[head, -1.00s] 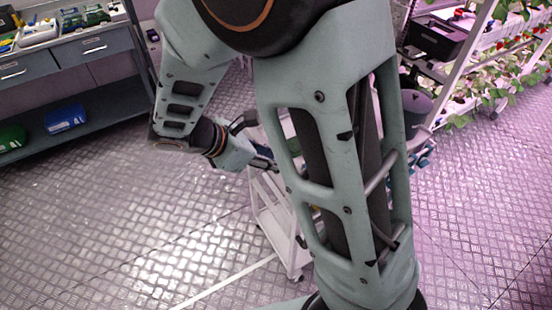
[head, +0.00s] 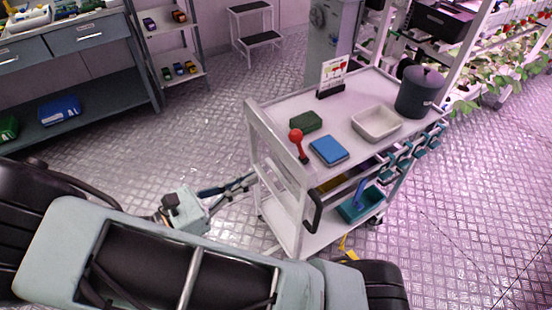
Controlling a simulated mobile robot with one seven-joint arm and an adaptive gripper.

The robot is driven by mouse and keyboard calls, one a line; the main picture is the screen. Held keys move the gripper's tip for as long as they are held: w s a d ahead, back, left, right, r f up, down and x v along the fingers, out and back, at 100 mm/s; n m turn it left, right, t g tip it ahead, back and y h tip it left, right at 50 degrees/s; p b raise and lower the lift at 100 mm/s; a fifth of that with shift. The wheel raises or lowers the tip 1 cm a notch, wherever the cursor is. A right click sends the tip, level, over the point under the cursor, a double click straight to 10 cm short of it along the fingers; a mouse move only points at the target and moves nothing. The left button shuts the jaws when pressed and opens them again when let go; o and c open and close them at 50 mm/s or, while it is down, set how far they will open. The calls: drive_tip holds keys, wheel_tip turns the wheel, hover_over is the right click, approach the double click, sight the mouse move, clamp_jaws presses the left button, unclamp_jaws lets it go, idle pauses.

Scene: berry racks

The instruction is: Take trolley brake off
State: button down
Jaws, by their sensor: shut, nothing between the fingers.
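The white trolley (head: 285,108) stands right of centre in the head view. A red-knobbed lever (head: 297,137) rises from the near-left part of its top and leans a little to the left. A small yellow part (head: 347,246) shows low near the trolley's foot, partly hidden by my arm; I cannot tell what it is. My gripper (head: 253,178) is shut and empty, to the left of the trolley's left end and lower than its top. I cannot tell whether its tips touch the trolley frame.
On the trolley top are a blue scale-like box (head: 329,150), a green block (head: 306,121), a white tray (head: 361,136), a sign (head: 333,75) and a dark bin (head: 419,93). A black handle (head: 315,211) juts out in front. Plant racks stand right, a workbench left.

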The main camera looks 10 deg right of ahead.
drive_tip(key=s+a+t+h, duration=0.1)
drive_tip(key=a+t, duration=0.1)
drive_tip(key=a, duration=0.1)
approach(294, 137)
drive_tip(key=x, duration=0.2)
drive_tip(key=f+x, duration=0.1)
drive_tip(key=x, duration=0.3)
drive_tip(key=shift+w+d+f, duration=0.1)
drive_tip(key=shift+w+f, duration=0.1)
drive_tip(key=shift+w, duration=0.15)
drive_tip(key=shift+r, duration=0.1)
drive_tip(key=p, duration=0.1)
drive_tip(key=r+p, duration=0.1)
drive_tip(key=shift+w+d+p, duration=0.15)
drive_tip(key=shift+d+p, duration=0.2)
drive_tip(key=shift+p, duration=0.05)
drive_tip(key=d+r+y+p, duration=0.1)
drive_tip(key=p, duration=0.2)
drive_tip(key=shift+w+g+y, duration=0.1)
drive_tip(key=shift+g+y, duration=0.2)
drive_tip(key=shift+g, duration=0.1)
drive_tip(key=p, duration=0.1)
drive_tip(key=d+y+p, duration=0.1)
drive_tip(key=shift+w+r+g+p, duration=0.1)
drive_tip(key=shift+w+g+p, duration=0.1)
drive_tip(key=shift+g+p, duration=0.15)
drive_tip(key=shift+w+d+p, duration=0.1)
drive_tip(key=shift+d+p, duration=0.15)
drive_tip(key=shift+p, duration=0.05)
